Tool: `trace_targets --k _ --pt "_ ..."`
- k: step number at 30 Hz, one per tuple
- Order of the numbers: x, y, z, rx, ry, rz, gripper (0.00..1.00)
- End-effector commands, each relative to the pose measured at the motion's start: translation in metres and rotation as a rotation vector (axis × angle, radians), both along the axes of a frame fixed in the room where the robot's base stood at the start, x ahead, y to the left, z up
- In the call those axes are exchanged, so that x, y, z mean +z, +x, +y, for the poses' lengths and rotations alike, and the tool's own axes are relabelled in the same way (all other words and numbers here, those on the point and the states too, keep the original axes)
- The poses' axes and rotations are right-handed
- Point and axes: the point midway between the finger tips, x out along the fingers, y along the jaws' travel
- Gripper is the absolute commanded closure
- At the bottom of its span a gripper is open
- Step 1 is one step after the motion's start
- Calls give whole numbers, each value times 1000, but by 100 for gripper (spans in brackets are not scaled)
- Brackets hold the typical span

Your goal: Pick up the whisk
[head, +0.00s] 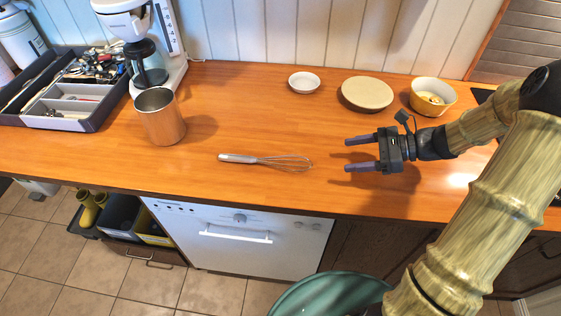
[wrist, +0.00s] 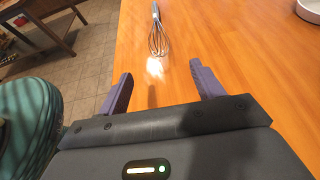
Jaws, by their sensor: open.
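The whisk (head: 268,160) lies flat on the wooden counter (head: 230,120), with its silver handle to the left and its wire loops to the right. In the wrist view the whisk (wrist: 157,33) lies ahead of my gripper, wires toward me, between the lines of the two fingers. My gripper (head: 346,155) is open and empty, to the right of the wire end and apart from it. Its two purple fingers (wrist: 158,85) point at the whisk. Nothing hides the whisk in the head view.
A metal canister (head: 160,117) stands left of the whisk, near a coffee maker (head: 150,75) and a utensil tray (head: 75,124). A small white dish (head: 304,82), a round board (head: 367,94) and a yellow bowl (head: 433,96) sit behind. The counter's front edge is close.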

Motion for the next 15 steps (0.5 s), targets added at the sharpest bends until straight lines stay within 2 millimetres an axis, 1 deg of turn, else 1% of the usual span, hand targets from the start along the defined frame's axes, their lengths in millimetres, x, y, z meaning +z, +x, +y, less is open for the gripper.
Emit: trace_targets --k 3,15 --pt "-8 0 20 5 2 4 33" --pt "-35 5 84 5 -1 3 33"
